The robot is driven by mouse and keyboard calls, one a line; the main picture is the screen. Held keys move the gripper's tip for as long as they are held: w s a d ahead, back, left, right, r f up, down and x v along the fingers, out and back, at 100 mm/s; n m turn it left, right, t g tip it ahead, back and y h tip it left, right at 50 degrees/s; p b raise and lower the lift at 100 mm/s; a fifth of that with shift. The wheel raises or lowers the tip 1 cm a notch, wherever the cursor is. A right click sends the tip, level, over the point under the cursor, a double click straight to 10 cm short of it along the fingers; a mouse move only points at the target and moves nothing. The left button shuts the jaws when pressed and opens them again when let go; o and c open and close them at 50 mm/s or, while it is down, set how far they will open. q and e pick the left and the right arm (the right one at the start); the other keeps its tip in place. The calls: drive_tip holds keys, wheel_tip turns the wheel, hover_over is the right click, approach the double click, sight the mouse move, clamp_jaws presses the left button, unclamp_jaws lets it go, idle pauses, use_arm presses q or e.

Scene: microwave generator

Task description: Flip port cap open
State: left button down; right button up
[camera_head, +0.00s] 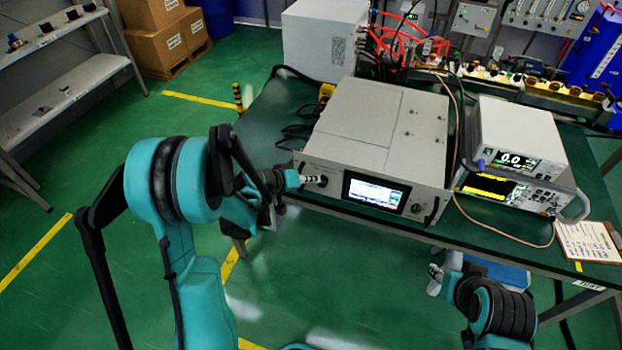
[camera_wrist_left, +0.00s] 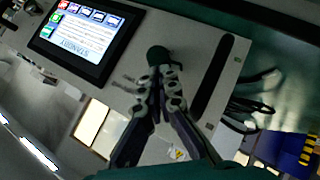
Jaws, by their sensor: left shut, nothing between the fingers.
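The microwave generator (camera_head: 375,125) is a pale box on the green table, with a lit screen (camera_head: 376,194) on its front panel. The port cap (camera_wrist_left: 158,55) is a dark round piece on that panel, beside the screen in the left wrist view. My left gripper (camera_head: 318,180) is at the left part of the front panel. In the left wrist view its fingers (camera_wrist_left: 160,76) are together and empty, with the tips at the cap's lower edge; I cannot tell whether they touch it. The tips partly hide the cap. My right gripper (camera_head: 435,272) is low, in front of the table, too small to read.
Stacked instruments (camera_head: 520,150) stand right of the generator, with a cable looping along the table edge. A clipboard (camera_head: 588,241) lies at the right. A dark handle (camera_wrist_left: 213,78) stands beside the cap. The floor in front of the table is open.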

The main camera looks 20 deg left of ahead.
use_arm(q)
drive_tip(key=shift+d+f+m+y, duration=0.1)
drive_tip(key=shift+d+m+y, duration=0.4)
drive_tip(key=shift+y, duration=0.4)
drive_tip(key=y, duration=0.1)
drive_tip(key=d+f+m+y, duration=0.1)
drive_tip(key=shift+m+y, duration=0.3)
drive_tip(key=shift+y, duration=0.1)
idle(0.3)
drive_tip(key=shift+d+b, duration=0.15)
drive_tip(key=shift+b, duration=0.25)
idle(0.5)
drive_tip(key=shift+a+r, duration=0.1)
drive_tip(key=shift+a, duration=0.7)
